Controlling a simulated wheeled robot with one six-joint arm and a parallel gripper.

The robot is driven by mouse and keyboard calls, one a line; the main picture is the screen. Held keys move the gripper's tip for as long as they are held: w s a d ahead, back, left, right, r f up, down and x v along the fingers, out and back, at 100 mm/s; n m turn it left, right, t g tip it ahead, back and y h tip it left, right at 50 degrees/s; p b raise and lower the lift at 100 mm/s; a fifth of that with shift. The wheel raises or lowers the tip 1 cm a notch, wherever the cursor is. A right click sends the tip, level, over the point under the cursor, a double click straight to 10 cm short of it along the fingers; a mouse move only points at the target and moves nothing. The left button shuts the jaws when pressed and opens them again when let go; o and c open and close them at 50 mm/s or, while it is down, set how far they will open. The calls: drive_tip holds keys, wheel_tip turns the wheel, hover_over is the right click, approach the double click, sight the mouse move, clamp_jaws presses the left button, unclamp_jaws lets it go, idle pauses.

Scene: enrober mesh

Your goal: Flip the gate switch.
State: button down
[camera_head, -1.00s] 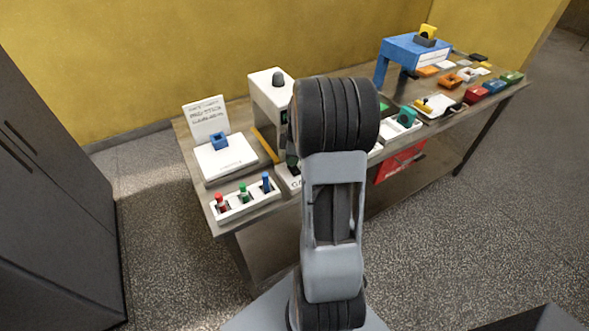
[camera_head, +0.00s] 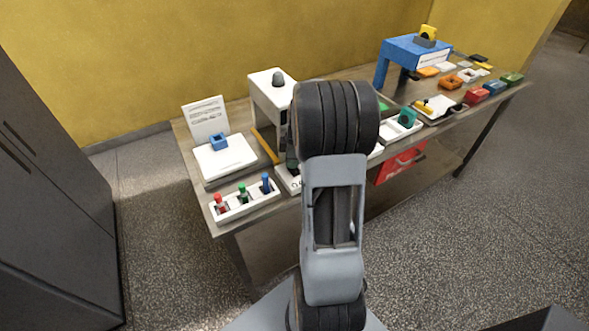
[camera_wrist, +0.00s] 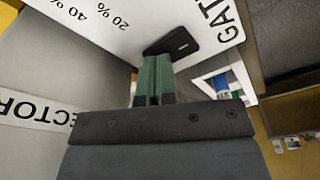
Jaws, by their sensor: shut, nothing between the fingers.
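In the wrist view a white panel (camera_wrist: 112,22) carries the printing "GATE", "20 %" and "40 %", upside down or slanted. A black gate switch (camera_wrist: 180,43) sits on it beside the word. My gripper (camera_wrist: 157,58), with green fingers, is shut and empty, its tips right at the switch. I cannot tell whether they touch it. In the head view the panel's left edge (camera_head: 287,182) shows at the foot of a white machine (camera_head: 270,102). My arm hides the switch there.
A white block with red, green and blue pegs (camera_head: 246,203) stands at the table's front left corner. A white scale-like box (camera_head: 225,160) with a blue piece and sign is behind it. Right of my arm are trays, coloured blocks and a blue stand (camera_head: 410,48).

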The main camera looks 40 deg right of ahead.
sight(293, 174)
drive_tip(key=shift+r+p, duration=2.2)
drive_tip(key=shift+r, duration=1.25)
drive_tip(key=m, duration=0.2)
drive_tip(key=shift+s+f+m, duration=0.15)
drive_tip(key=shift+f+m, duration=0.1)
drive_tip(key=shift+m, duration=0.15)
drive_tip(key=m, duration=0.1)
drive_tip(key=s+a+m, duration=0.1)
drive_tip(key=m, duration=0.1)
drive_tip(key=s+m, duration=0.1)
drive_tip(key=shift+s+a+f+g, duration=0.2)
drive_tip(key=shift+a+g, duration=0.15)
drive_tip(key=shift+g, duration=0.05)
drive_tip(key=s+a+r+m+t, duration=0.1)
drive_tip(key=s+a+r, duration=0.2)
drive_tip(key=a, duration=0.3)
drive_tip(key=s+a+r+m+t+h, duration=0.1)
drive_tip(key=s+a+r, duration=0.2)
drive_tip(key=a, duration=0.3)
drive_tip(key=s+a+r+m+t, duration=0.1)
drive_tip(key=s+a+r+t, duration=0.1)
drive_tip(key=a, duration=0.4)
wheel_tip(293, 174, up, 2)
drive_tip(key=shift+s+a+r+m, duration=0.1)
drive_tip(key=shift+s+a+m, duration=0.25)
drive_tip(key=shift+s, duration=0.4)
drive_tip(key=shift+d, duration=0.15)
